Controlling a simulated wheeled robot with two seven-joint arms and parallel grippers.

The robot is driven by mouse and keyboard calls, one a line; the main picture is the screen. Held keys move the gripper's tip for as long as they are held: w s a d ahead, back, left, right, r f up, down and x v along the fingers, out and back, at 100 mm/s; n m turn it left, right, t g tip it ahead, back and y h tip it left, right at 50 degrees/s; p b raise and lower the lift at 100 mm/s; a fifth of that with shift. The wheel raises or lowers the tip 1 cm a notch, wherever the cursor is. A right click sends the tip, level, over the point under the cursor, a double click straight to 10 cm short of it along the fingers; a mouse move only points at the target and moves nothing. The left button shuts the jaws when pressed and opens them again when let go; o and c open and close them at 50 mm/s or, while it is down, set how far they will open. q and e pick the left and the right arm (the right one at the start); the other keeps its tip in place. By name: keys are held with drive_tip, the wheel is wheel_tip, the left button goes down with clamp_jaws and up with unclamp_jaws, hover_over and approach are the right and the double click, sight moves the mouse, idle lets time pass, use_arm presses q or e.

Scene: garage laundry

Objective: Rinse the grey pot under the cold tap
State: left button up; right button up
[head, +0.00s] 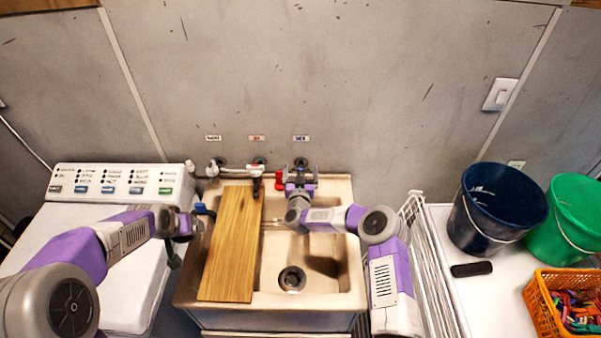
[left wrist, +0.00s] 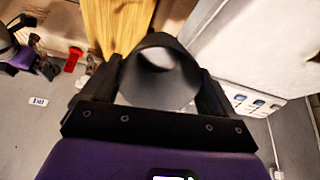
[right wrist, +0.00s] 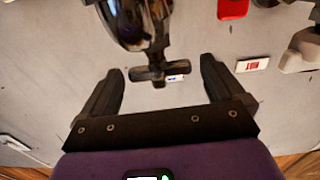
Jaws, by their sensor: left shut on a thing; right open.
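The grey pot (left wrist: 160,85) is between the fingers of my left gripper (left wrist: 160,88), which is shut on it. In the head view my left gripper (head: 190,222) is at the sink's left edge, beside the wooden board; the pot is mostly hidden there. The tap below the blue label has a dark metal cross handle (right wrist: 160,72). My right gripper (right wrist: 162,72) is open, with a finger on either side of this handle in its wrist view; I cannot tell whether they touch it. In the head view my right gripper (head: 300,185) hides part of the tap.
A wooden board (head: 232,245) lies over the left part of the sink (head: 330,285). The right basin is free. A red lever (head: 279,180) is just left of my right gripper. A washing machine (head: 120,180) stands left; a blue bucket (head: 490,210) and green bucket (head: 575,215) stand right.

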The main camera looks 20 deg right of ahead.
drive_tip(key=v, duration=1.2)
idle(0.4)
